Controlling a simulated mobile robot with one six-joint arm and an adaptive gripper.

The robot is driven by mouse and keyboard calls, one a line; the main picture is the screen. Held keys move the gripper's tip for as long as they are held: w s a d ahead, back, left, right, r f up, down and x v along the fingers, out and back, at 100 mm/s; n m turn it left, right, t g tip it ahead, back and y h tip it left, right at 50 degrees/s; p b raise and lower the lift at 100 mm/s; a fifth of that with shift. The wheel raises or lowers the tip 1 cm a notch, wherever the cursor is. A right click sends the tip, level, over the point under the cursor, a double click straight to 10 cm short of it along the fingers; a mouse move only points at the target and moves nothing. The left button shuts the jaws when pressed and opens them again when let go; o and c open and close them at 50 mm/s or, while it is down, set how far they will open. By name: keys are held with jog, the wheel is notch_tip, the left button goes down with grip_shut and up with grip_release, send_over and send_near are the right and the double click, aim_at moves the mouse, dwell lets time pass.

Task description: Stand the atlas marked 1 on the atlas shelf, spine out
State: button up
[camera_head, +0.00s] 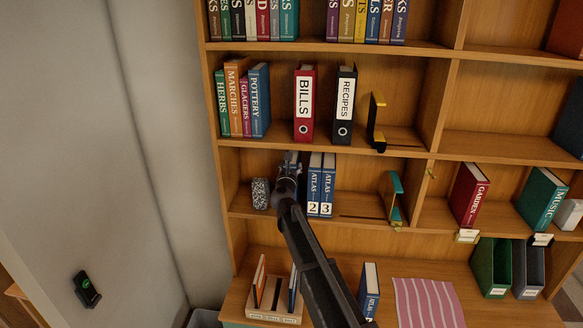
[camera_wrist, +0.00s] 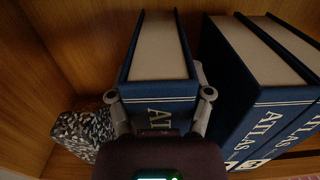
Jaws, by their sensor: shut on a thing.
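My gripper (camera_wrist: 158,96) is shut on a dark blue atlas (camera_wrist: 158,55) with cream pages and gold lettering on its spine. The atlas stands upright in the shelf bay, spine towards the wrist camera; its number is hidden by my gripper. In the head view my gripper (camera_head: 289,172) covers most of it. Atlas 2 (camera_head: 314,190) and atlas 3 (camera_head: 328,190) stand side by side to its right, spines out, with a narrow gap at the held atlas in the wrist view. A speckled block (camera_head: 260,193) stands to its left, also in the wrist view (camera_wrist: 85,132).
Another blue atlas (camera_head: 369,285) stands on the lower surface, beside a striped cloth (camera_head: 428,303) and a wooden book stand (camera_head: 273,305). Binders (camera_head: 304,105) stand above.

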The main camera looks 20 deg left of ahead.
jog(key=shift+f+b, duration=0.4)
jog(key=o, duration=1.3)
jog(key=shift+o, duration=0.2)
jog(key=shift+r, duration=0.25)
jog(key=shift+r+p, duration=0.45)
jog(key=shift+p, duration=0.25)
jog(key=shift+s+d+r, duration=0.1)
jog(key=shift+s, duration=0.1)
jog(key=v, duration=1.9)
jog(key=shift+s+r, duration=0.2)
jog(key=shift+s, duration=0.1)
jog(key=shift+d, duration=0.1)
